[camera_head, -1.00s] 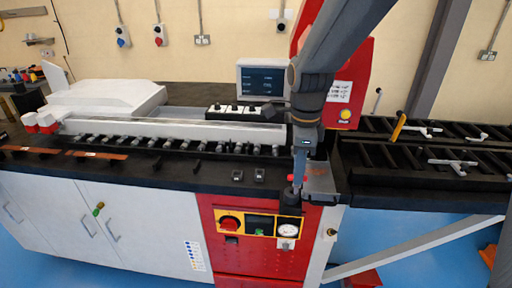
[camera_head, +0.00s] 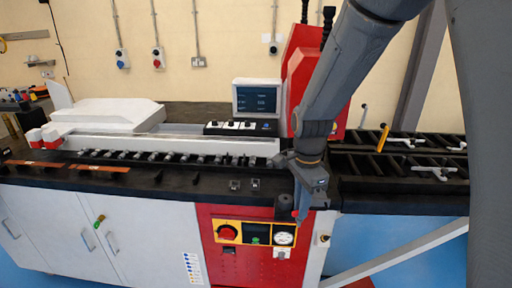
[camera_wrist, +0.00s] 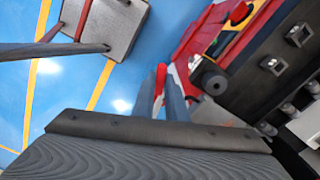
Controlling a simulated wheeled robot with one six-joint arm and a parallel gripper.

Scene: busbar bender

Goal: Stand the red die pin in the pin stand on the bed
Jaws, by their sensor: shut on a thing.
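The red die pin (camera_wrist: 160,78) is held at the tips of my gripper (camera_wrist: 163,95) in the wrist view. In the head view my gripper (camera_head: 300,209) is at the bed's front edge, with a little red of the pin (camera_head: 295,213) showing. A dark upright cylinder (camera_head: 285,202) stands just left of it; its round top with a lighter centre shows in the wrist view (camera_wrist: 214,82), apart from the pin. Two small square sockets (camera_head: 234,185) (camera_head: 255,184) sit further left on the bed (camera_head: 208,192). I cannot tell which of these is the pin stand.
A red control panel (camera_head: 257,233) with a red knob is below the bed's front edge. A row of rollers (camera_head: 165,156) lies behind the sockets. A red machine housing (camera_head: 299,75) and a screen (camera_head: 257,97) stand behind. A slatted rack (camera_head: 400,165) extends right.

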